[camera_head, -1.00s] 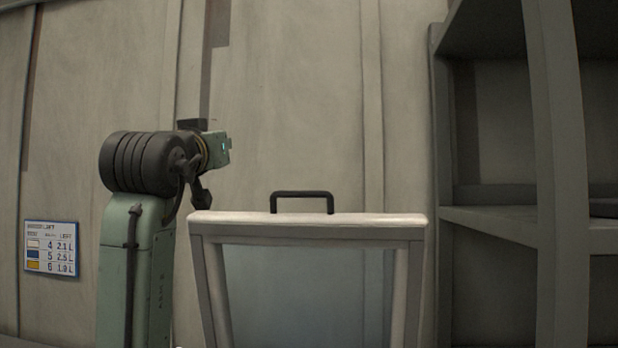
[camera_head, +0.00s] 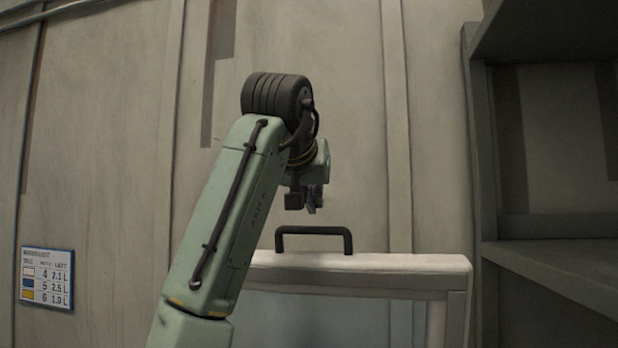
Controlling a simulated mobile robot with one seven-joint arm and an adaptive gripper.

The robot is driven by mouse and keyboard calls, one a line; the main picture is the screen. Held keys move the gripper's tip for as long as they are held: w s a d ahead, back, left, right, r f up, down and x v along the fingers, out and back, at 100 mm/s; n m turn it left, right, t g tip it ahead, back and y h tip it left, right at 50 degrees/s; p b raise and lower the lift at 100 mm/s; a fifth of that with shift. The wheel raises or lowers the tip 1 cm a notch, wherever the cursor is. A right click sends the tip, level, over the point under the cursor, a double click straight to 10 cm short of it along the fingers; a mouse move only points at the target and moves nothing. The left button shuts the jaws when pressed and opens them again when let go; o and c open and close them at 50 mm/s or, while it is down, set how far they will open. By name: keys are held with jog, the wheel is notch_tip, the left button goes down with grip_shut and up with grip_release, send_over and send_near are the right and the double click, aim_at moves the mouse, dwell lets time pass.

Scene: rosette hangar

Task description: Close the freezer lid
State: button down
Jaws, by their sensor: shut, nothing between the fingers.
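The freezer lid (camera_head: 400,264) stands raised, with a pale frame around a bluish glass pane (camera_head: 345,318). Its black handle (camera_head: 315,231) sticks up from the top edge. My gripper (camera_head: 304,207) is shut and empty. It points down and appears just above the handle in the picture, with a small gap between them. My arm covers the left part of the lid. The freezer's body is below the frame and out of view.
A grey shelf unit (camera_head: 480,150) stands on the right, close to the lid's right edge. A panelled wall (camera_head: 300,40) fills the background. A sign (camera_head: 47,278) hangs on the wall at the lower left.

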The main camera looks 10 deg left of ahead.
aim_at(312, 227)
jog(key=shift+s+f+p, duration=0.15)
jog(key=shift+s+f, duration=0.2)
jog(key=shift+f, duration=0.25)
jog(key=shift+s+f+p, duration=0.15)
jog(key=shift+s+f, duration=0.15)
jog(key=shift+f, duration=0.25)
jog(key=shift+s+f, duration=0.15)
jog(key=shift+f, duration=0.1)
